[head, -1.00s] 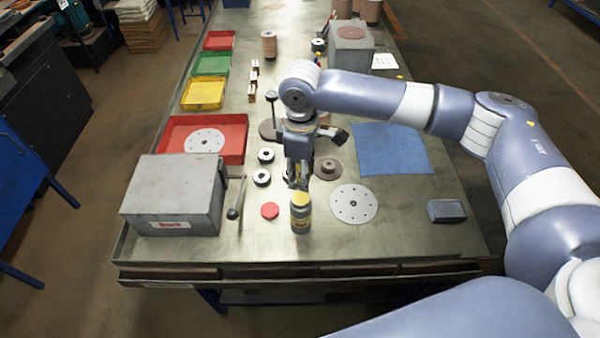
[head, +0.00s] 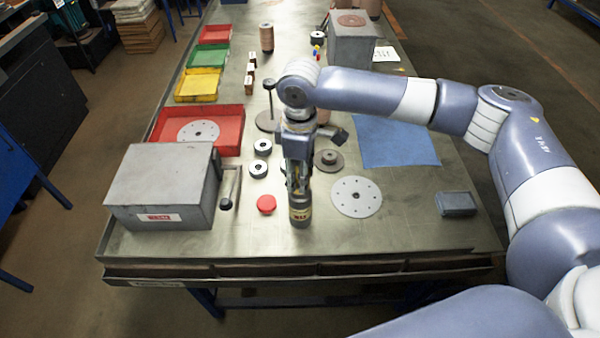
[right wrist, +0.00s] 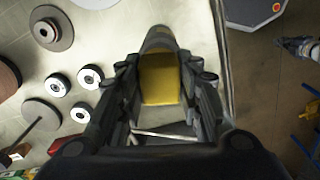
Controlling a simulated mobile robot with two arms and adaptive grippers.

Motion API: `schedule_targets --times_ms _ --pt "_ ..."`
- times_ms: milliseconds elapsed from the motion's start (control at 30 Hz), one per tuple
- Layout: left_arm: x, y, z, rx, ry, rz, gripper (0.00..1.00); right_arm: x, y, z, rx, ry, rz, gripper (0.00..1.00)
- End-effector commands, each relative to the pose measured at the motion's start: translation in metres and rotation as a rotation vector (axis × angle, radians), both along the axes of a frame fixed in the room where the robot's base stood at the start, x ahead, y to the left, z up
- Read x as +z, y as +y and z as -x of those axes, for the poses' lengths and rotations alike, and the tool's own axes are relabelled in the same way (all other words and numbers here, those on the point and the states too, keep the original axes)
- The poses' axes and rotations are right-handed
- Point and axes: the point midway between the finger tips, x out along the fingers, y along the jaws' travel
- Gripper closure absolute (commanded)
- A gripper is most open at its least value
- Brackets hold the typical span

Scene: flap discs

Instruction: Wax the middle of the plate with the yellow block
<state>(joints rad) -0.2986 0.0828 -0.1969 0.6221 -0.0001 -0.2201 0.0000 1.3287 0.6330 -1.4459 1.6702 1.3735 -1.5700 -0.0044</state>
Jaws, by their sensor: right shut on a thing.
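My right gripper (head: 298,188) points down near the front middle of the table, its fingers around the yellow block (right wrist: 160,82). In the right wrist view the gripper (right wrist: 165,95) is shut on this block, which has a grey rounded end. In the head view the block's lower part (head: 300,213) shows as an upright grey cylinder with a label; I cannot tell whether it touches the table. The plate (head: 356,197), a flat light-grey disc with small holes and a dark centre hole, lies just right of it. My left gripper is not in view.
A red lid (head: 267,204) and two black-and-white rings (head: 259,169) lie left of the gripper. A brown disc (head: 328,161) is behind it. A grey box (head: 160,190) stands left, a blue cloth (head: 395,141) and grey block (head: 455,204) right. The front strip is clear.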

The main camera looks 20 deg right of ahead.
Motion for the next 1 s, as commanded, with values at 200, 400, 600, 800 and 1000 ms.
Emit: schedule_targets --times_ms 200,400,600,800,1000 --pt "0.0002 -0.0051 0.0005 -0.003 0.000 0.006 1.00 0.0002 -0.0001 0.0001 0.000 0.000 0.000 0.87" --pt "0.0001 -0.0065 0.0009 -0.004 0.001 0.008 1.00 0.0001 -0.0001 0.0001 0.000 0.000 0.000 0.87" --pt "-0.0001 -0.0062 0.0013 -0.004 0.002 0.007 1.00 -0.0011 0.0000 0.0001 0.000 0.000 0.000 0.87" --pt "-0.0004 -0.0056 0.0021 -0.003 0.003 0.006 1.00 -0.0036 0.0000 0.0001 0.000 0.001 -0.001 0.87" --pt "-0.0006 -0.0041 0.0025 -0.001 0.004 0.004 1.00 -0.0061 0.0001 0.0000 0.000 0.001 -0.001 0.87"
